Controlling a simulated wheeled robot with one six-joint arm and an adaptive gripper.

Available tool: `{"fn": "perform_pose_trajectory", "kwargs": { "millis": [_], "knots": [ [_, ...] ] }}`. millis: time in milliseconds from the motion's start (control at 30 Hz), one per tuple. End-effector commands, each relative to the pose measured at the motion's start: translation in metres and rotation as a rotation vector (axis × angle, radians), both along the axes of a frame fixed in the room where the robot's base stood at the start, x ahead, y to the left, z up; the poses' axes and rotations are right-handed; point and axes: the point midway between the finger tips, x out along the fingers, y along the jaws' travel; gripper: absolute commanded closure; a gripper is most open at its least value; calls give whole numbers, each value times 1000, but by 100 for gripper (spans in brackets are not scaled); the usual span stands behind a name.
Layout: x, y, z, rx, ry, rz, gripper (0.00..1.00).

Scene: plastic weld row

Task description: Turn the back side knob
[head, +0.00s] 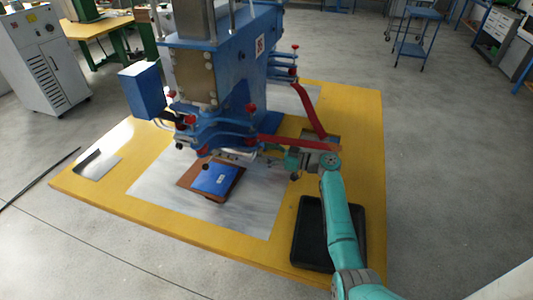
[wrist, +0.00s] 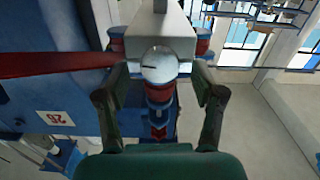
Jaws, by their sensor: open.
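The blue welding press (head: 225,75) stands on a yellow table (head: 350,115) and carries several red knobs, one of them on its side (head: 251,107). I cannot tell which is the back side knob. My gripper (head: 272,157) is at the right of the press head, by the red lever (head: 300,143). In the wrist view my gripper (wrist: 160,90) is open, its two dark fingers apart. A shiny round metal end (wrist: 160,65) and a red-and-blue knob (wrist: 159,95) show between the fingers. I cannot tell whether the fingers touch them.
A blue plate (head: 216,178) lies on a brown board under the press head. A black tray (head: 315,240) lies beside my arm. The red lever also crosses the left of the wrist view (wrist: 50,63). Open floor surrounds the table.

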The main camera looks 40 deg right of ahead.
Motion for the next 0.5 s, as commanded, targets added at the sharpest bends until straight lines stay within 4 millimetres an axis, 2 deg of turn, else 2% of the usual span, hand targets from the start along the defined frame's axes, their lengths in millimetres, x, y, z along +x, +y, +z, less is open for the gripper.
{"fn": "perform_pose_trajectory", "kwargs": {
  "millis": [200,233,433,467,500],
  "knots": [
    [0,0,0,0,0,0,32],
    [0,0,0,0,0,0,35],
    [0,0,0,-1,-1,0,85],
    [0,0,0,-1,-1,0,91],
    [0,0,0,-1,-1,0,91]
  ]
}}
